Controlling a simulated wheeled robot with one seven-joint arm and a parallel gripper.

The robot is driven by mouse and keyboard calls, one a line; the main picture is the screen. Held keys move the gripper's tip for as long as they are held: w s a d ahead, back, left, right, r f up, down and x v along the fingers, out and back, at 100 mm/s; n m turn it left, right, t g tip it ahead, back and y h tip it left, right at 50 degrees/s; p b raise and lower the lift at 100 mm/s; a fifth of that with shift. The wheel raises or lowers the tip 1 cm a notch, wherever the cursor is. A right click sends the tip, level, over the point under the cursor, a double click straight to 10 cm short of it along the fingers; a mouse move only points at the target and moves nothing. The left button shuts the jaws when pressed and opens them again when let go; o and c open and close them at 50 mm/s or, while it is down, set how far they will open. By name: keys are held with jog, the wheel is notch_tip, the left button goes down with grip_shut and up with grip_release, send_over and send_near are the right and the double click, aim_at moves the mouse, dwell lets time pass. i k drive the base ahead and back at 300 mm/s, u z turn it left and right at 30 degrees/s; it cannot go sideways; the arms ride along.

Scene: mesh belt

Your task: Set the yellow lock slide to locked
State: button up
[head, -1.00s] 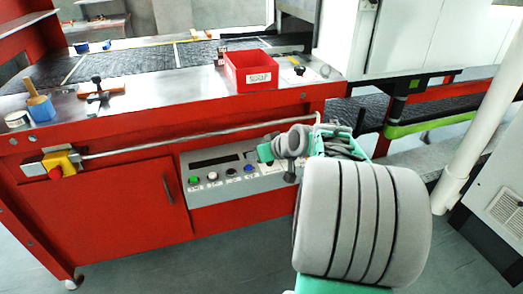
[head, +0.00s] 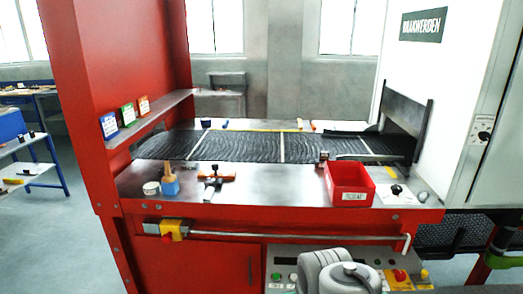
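No part is clearly readable as the yellow lock slide. Small yellow parts show in the head view: a yellow box with a red knob (head: 172,230) at the left of the red front, a small yellow piece (head: 390,172) behind the black-knobbed plate at the right of the steel top, and a yellow part (head: 424,274) on the control panel at the lower right. Which of them is the slide, and its position, I cannot tell. My grey arm rises at the bottom centre, in front of the control panel. My gripper is not in view.
A red bin (head: 348,184) stands on the steel top (head: 265,186), left of the black-knobbed plate (head: 398,194). A metal rail (head: 300,237) runs along the front. The top's middle is clear.

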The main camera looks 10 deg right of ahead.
aim_at(423, 277)
jog(key=z, duration=0.05)
jog(key=k, duration=0.5)
jog(key=z, duration=1.8)
jog(key=i, duration=1.3)
jog(key=u, duration=1.95)
